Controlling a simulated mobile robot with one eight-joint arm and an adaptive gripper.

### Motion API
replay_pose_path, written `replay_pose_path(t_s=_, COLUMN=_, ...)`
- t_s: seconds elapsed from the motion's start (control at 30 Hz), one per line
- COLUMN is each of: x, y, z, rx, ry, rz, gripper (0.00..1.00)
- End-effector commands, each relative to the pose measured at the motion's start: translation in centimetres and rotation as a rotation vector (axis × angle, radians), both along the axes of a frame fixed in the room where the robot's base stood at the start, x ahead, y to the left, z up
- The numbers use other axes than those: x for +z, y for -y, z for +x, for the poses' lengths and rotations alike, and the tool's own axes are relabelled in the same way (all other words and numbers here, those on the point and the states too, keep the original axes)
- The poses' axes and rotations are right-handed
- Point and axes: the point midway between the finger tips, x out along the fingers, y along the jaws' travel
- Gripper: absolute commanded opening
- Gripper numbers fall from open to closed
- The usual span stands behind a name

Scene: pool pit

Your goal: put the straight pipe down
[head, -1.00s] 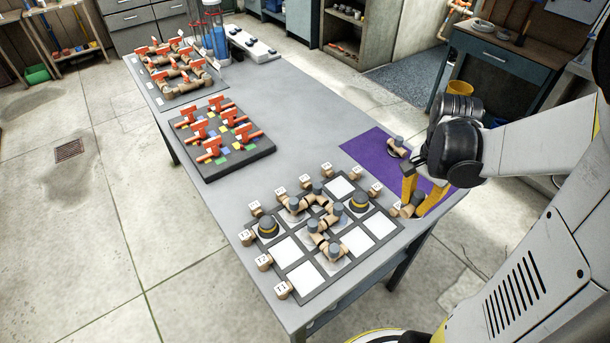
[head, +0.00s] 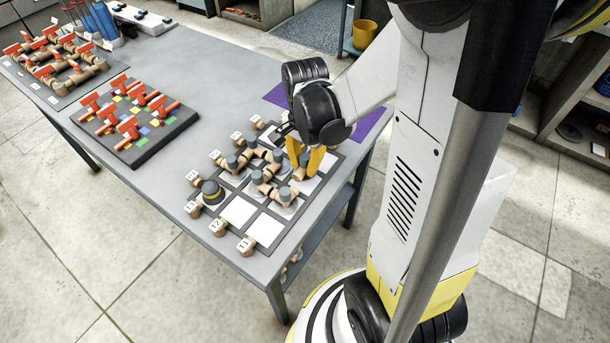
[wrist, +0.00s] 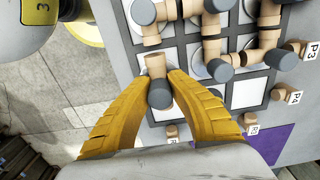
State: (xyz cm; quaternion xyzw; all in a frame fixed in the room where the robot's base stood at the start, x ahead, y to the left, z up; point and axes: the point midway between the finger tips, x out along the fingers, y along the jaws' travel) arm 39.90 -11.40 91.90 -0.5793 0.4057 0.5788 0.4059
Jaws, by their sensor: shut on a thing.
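My gripper (head: 304,163) is over the right part of the dark grid board (head: 301,222) in the head view. Its yellow fingers are shut on the straight pipe, a short tan piece with a grey knob, seen between the fingertips in the wrist view (wrist: 155,66). In the head view the fingers and neighbouring pieces mostly hide it. Other tan pipe pieces with grey knobs (head: 262,188) stand in the board's middle cells, close beside the held pipe. I cannot tell whether the held pipe touches the board.
White cells (head: 238,211) at the board's front are bare. Labelled tan blocks (head: 218,227) line its edges. A purple mat (head: 371,124) lies behind my gripper. A dark board with red-handled valves (head: 135,140) is further left.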

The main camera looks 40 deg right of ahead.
Motion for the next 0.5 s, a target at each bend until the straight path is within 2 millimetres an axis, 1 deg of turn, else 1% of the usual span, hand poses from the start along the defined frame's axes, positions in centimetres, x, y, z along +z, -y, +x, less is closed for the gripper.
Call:
replay_pose_path(t_s=0.1, x=-2.0, y=0.0, z=0.1, rx=0.0, ry=0.0, rz=0.0, gripper=0.0)
replay_pose_path(t_s=0.2, x=-3.5, y=0.1, z=0.0, rx=0.0, ry=0.0, rz=0.0, gripper=0.0)
replay_pose_path(t_s=0.27, x=-3.8, y=0.1, z=0.0, rx=0.0, ry=0.0, rz=0.0, gripper=0.0)
replay_pose_path(t_s=0.5, x=-3.6, y=0.1, z=0.0, rx=0.0, ry=0.0, rz=0.0, gripper=0.0)
